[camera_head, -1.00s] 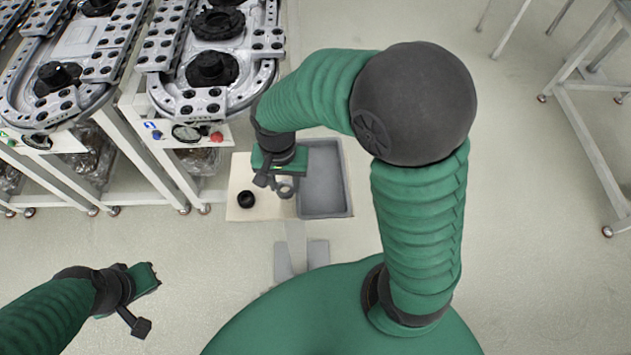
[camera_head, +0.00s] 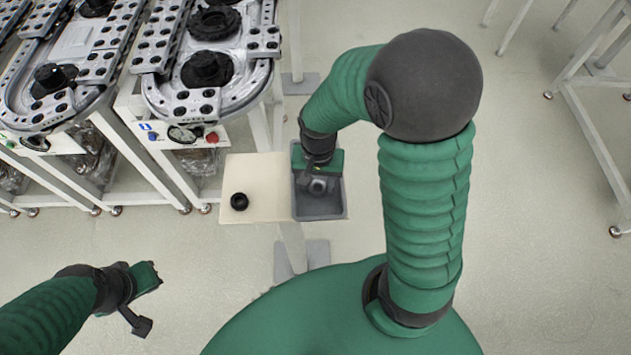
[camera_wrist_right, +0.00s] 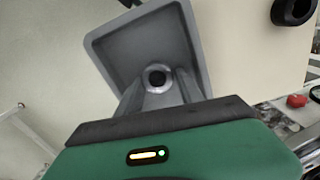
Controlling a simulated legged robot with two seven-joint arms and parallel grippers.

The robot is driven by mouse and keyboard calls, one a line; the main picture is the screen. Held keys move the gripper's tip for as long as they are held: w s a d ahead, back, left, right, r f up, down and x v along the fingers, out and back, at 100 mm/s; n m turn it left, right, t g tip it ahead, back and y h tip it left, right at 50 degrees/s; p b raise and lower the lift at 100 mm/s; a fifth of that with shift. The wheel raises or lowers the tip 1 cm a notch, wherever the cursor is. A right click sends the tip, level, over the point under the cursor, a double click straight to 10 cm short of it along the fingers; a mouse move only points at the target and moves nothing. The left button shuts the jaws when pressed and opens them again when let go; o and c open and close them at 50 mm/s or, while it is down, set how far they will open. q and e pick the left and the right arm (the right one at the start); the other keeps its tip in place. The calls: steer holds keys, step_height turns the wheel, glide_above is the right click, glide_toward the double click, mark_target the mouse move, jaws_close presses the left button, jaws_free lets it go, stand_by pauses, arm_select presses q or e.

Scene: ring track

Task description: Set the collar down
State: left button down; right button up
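The collar is a small grey metal ring (camera_head: 318,185) with a dark hole. It also shows in the right wrist view (camera_wrist_right: 157,77), at the tips of my right gripper's fingers. My right gripper (camera_head: 317,181) is shut on the collar and holds it over the grey tray (camera_head: 333,209). In the wrist view the tray (camera_wrist_right: 193,35) lies beyond the collar; I cannot tell how far below it is. My left gripper (camera_head: 139,324) is at lower left, away from the tray; its finger opening is not clear.
A pale board (camera_head: 267,178) adjoins the tray's left side, with a black ring (camera_head: 239,201) on it. The ring track (camera_head: 205,105) with black parts stands at upper left. A white metal frame (camera_head: 585,130) stands at right. The floor between is clear.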

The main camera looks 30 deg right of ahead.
mark_target(315, 186)
steer(key=shift+o, duration=1)
steer(key=shift+d, duration=0.1)
steer(key=shift+a, duration=0.55)
steer(key=shift+d+r, duration=0.15)
steer(key=shift+r, duration=0.3)
step_height(315, 186, up, 11)
steer(key=p, duration=0.2)
steer(key=a+f+n, duration=0.1)
steer(key=n, duration=0.1)
steer(key=s+a+f+n+t, duration=0.1)
steer(key=f+n, duration=0.1)
steer(key=s+a+f+n+t, duration=0.1)
steer(key=f+n, duration=0.1)
steer(key=n, duration=0.1)
steer(key=shift+s+a+f, duration=0.15)
steer(key=shift+s+a+n+t, duration=0.1)
steer(key=shift+n+t, duration=0.2)
steer(key=shift+n, duration=0.1)
arm_select(q)
step_height(315, 186, up, 2)
steer(key=shift+a+r, duration=0.1)
steer(key=shift+a, duration=0.05)
arm_select(e)
steer(key=shift+f, duration=0.1)
